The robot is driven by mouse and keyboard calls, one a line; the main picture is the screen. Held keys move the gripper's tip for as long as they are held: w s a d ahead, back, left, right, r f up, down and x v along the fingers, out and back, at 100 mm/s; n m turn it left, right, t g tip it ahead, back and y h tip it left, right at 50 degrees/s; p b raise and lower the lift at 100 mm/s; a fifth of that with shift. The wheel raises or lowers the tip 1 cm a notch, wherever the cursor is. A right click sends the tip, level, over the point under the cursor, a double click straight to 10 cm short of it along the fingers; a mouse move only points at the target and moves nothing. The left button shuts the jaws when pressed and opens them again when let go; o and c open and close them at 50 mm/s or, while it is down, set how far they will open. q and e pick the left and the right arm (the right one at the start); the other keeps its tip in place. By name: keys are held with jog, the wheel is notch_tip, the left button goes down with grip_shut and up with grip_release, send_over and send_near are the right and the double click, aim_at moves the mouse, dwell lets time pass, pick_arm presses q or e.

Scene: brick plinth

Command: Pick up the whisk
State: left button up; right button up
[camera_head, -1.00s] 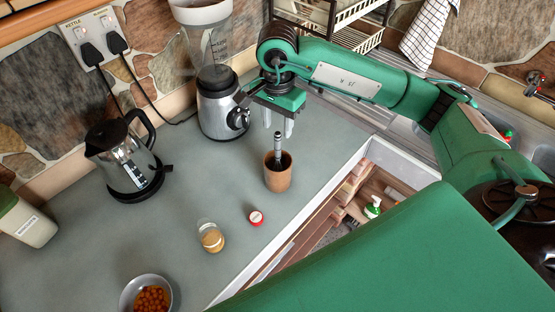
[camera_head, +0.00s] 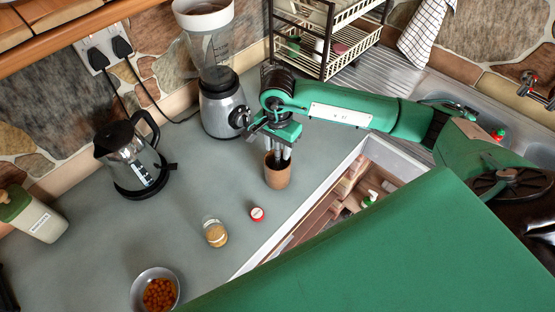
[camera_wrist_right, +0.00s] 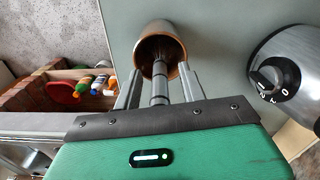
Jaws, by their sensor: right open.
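My right gripper (camera_head: 280,156) points down at the cup's mouth. It is open, with one finger on each side of the whisk handle and a gap showing on both sides in the right wrist view (camera_wrist_right: 159,76). My left gripper is not in view.
A blender (camera_head: 222,108) stands behind the cup and a kettle (camera_head: 135,160) to the left. The counter edge drops off just right of the cup.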

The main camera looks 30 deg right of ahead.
grip_shut()
jog(key=shift+r, duration=0.1)
